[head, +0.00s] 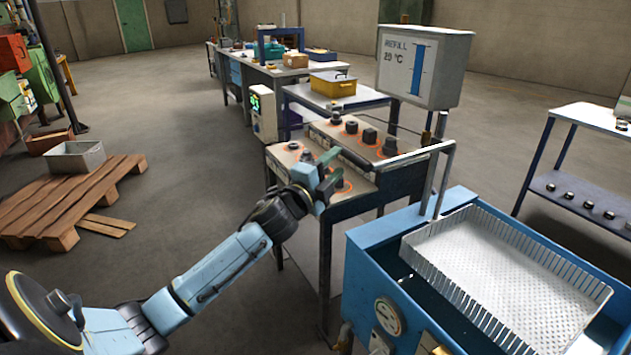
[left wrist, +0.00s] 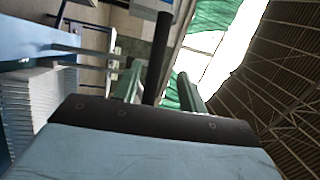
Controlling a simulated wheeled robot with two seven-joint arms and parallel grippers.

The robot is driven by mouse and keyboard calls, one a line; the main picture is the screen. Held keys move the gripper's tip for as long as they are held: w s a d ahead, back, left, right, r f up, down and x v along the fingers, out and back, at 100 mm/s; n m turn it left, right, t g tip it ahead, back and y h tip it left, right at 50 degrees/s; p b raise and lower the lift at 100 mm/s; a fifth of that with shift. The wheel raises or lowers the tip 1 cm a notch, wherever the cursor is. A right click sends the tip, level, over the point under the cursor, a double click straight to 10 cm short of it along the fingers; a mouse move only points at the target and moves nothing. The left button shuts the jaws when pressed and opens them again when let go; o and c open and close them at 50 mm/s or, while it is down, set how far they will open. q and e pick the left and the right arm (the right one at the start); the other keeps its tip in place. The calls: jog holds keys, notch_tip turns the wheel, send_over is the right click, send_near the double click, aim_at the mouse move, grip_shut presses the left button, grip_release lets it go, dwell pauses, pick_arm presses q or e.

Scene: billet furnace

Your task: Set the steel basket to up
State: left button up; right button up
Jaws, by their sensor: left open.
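The steel basket (head: 505,272), a pale perforated tray with slotted walls, sits at the blue tank (head: 374,262) at the lower right. Its floor is in view and empty. A metal lever (head: 415,156) runs left from the upright posts beside the basket and ends in a dark grip (head: 345,154). My left gripper (head: 330,172) is at the grip end, with its green fingers apart. In the left wrist view the dark grip (left wrist: 159,55) shows between the two open fingers (left wrist: 159,88); I cannot tell whether they touch it. My right gripper is not in view.
A sign box (head: 424,66) stands on a post above the tank. A bench with dark round parts (head: 364,140) lies just behind the grip. A wooden pallet (head: 75,205) with a metal bin (head: 76,158) is at left. A shelf (head: 575,190) stands at right. The floor between is clear.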

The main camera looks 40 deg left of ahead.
pick_arm(q)
jog(key=s+f, duration=0.1)
jog(key=s, duration=0.6)
jog(key=shift+f, duration=0.15)
dwell(0.3)
notch_tip(320, 180, down, 23)
jog(key=s+a+n+g+y, duration=0.2)
jog(key=n+g, duration=0.3)
jog(key=s+d+f+n+g, duration=0.15)
jog(key=s+f, duration=0.25)
jog(key=f, duration=0.5)
jog(key=s+f+n+g, duration=0.25)
jog(key=s+f, duration=0.25)
jog(key=f, duration=0.3)
jog(key=s+d+f+n+g+h, duration=0.1)
jog(key=s+d+f+n+g, duration=0.15)
jog(key=s+f, duration=0.6)
jog(key=s+d+f+n+g, duration=0.1)
jog(key=s+d+f+g, duration=0.25)
jog(key=s+f, duration=0.5)
jog(key=s+d+f+n+g, duration=0.1)
jog(key=s+d+f+g, duration=0.1)
jog(key=s, duration=0.7)
jog(key=s+d+f+n+g, duration=0.1)
jog(key=s+d+f+g, duration=0.1)
jog(key=s, duration=0.8)
jog(key=shift+d+f+h, duration=0.4)
jog(key=shift+d+f, duration=0.4)
jog(key=shift+f, duration=0.05)
